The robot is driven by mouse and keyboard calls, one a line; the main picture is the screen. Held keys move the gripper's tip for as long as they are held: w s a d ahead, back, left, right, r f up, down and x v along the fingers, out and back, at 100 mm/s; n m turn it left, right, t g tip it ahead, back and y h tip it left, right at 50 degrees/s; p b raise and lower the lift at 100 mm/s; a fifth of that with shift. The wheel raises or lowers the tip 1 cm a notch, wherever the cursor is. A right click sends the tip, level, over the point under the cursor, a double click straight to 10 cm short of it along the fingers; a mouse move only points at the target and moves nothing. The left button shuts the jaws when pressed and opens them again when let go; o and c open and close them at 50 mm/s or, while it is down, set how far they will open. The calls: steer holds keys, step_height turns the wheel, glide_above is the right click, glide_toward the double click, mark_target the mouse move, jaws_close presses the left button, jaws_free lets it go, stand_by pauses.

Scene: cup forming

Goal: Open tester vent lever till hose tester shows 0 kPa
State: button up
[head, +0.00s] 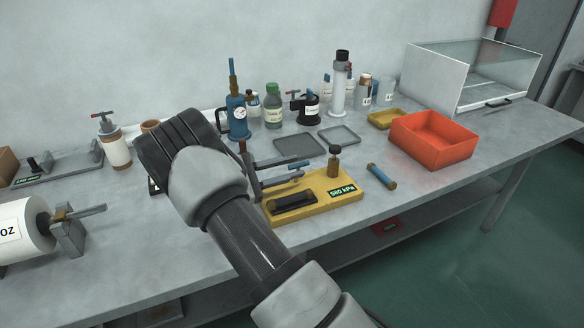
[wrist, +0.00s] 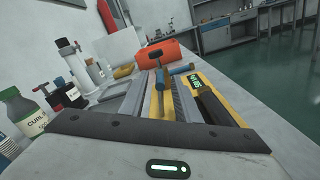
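The hose tester is a yellow base (head: 318,203) on the bench, with a green display (head: 343,191) that seems to read 580 kPa. My gripper (head: 298,172) reaches in low over the tester's left side. In the wrist view, its two grey fingers (wrist: 161,88) are apart, with yellow tester body and a narrow blue piece between them. That blue piece may be the vent lever, but I cannot tell whether a finger touches it.
A loose blue cylinder (head: 381,176) lies right of the tester. An orange bin (head: 432,139), yellow tray (head: 386,119) and two flat grey trays stand behind. A blue pump (head: 237,118) and several bottles line the wall. The bench's front right is clear.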

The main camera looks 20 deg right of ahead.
steer(key=a, duration=1.6)
steer(key=shift+a, duration=0.3)
steer(key=shift+s, duration=0.1)
steer(key=d+n, duration=0.3)
steer(key=d, duration=0.4)
steer(key=d+n, duration=0.3)
steer(key=d, duration=0.5)
steer(key=d+n, duration=0.3)
steer(key=d, duration=0.5)
steer(key=shift+d+r+p, duration=0.1)
steer(key=shift+d+p, duration=0.05)
steer(key=shift+p, duration=0.2)
jaws_close()
